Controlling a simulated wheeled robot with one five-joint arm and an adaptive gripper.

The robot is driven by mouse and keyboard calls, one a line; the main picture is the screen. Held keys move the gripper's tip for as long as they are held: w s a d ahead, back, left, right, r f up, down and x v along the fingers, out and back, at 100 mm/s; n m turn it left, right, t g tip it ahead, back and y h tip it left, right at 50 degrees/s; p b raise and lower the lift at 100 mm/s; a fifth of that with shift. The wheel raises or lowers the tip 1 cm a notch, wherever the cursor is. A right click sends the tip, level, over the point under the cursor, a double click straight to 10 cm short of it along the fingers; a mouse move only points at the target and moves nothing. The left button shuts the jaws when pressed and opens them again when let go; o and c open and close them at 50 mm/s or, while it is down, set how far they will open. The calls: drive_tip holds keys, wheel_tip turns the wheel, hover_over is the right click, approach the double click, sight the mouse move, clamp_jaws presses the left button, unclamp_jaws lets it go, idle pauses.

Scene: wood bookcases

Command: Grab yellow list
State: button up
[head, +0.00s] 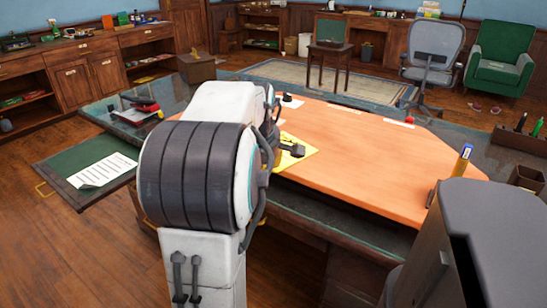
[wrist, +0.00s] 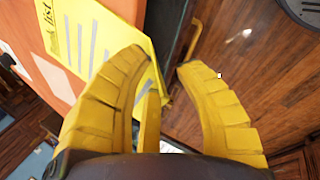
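The yellow list (head: 303,162) is a sheet of paper lying at the near edge of the orange desktop, partly hidden behind my arm in the head view. In the wrist view the yellow list (wrist: 100,35) shows printed text and grey lines. My gripper (wrist: 163,62) is open, with its two yellow fingers apart. The left finger overlaps the sheet in the picture, and the sheet's edge shows in the gap between the fingers. I cannot tell whether they touch the paper. In the head view my arm hides most of the gripper.
The orange desktop (head: 370,155) is mostly clear, with a few white papers and a yellow-blue item (head: 462,160) at the right. A white sheet (head: 103,170) lies on a dark green panel at the left. A pen holder (head: 518,140) stands far right. Wooden floor is open at the left.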

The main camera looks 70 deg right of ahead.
drive_tip(key=shift+c, duration=0.2)
clamp_jaws()
drive_tip(key=shift+r+p, duration=0.35)
idle(0.5)
